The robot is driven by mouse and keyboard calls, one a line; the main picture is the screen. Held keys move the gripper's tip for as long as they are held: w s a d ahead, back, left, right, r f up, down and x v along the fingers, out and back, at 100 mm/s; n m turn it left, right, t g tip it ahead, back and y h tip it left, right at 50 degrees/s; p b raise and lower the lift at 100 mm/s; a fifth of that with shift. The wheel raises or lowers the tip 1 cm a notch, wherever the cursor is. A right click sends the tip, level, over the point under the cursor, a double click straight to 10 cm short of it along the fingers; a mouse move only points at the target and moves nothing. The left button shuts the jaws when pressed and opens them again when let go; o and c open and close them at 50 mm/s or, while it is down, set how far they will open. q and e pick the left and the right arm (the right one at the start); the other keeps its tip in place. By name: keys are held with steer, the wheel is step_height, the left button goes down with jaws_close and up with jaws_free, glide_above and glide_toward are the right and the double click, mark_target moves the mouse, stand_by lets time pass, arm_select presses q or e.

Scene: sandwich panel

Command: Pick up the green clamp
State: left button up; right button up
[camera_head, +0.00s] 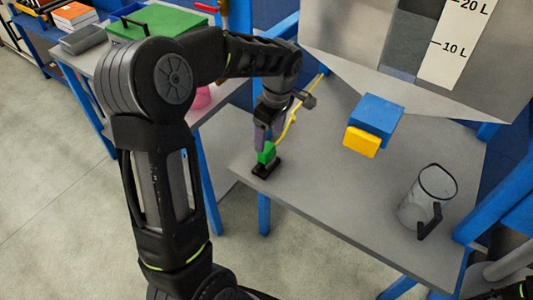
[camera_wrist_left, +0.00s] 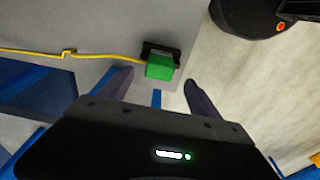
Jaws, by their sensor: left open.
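The green clamp (camera_head: 267,153) is a small green block on a black base, near the left front corner of the grey table (camera_head: 330,200). A yellow cable runs from it toward the back of the table. My left gripper (camera_head: 266,138) points down just above the clamp, and its fingers partly cover it in the head view. In the left wrist view the clamp (camera_wrist_left: 160,67) lies ahead of the open, empty fingers (camera_wrist_left: 155,88), between their lines. I cannot tell whether a finger touches it. My right gripper is not clearly in view.
A blue and yellow block (camera_head: 375,118) sits under the hopper (camera_head: 420,40) with litre marks. A clear jug (camera_head: 427,195) stands at the table's right. A side table with a green case (camera_head: 155,25) is behind my left arm. The table's middle is clear.

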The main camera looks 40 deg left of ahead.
mark_target(267, 147)
arm_select(q)
steer(key=shift+a+f, duration=0.15)
steer(key=shift+f, duration=0.8)
steer(key=shift+f, duration=0.1)
steer(key=f, duration=0.3)
steer(key=a+f+p, duration=0.1)
steer(key=f, duration=0.1)
steer(key=shift+c, duration=0.4)
steer(key=shift+r, duration=0.1)
jaws_close()
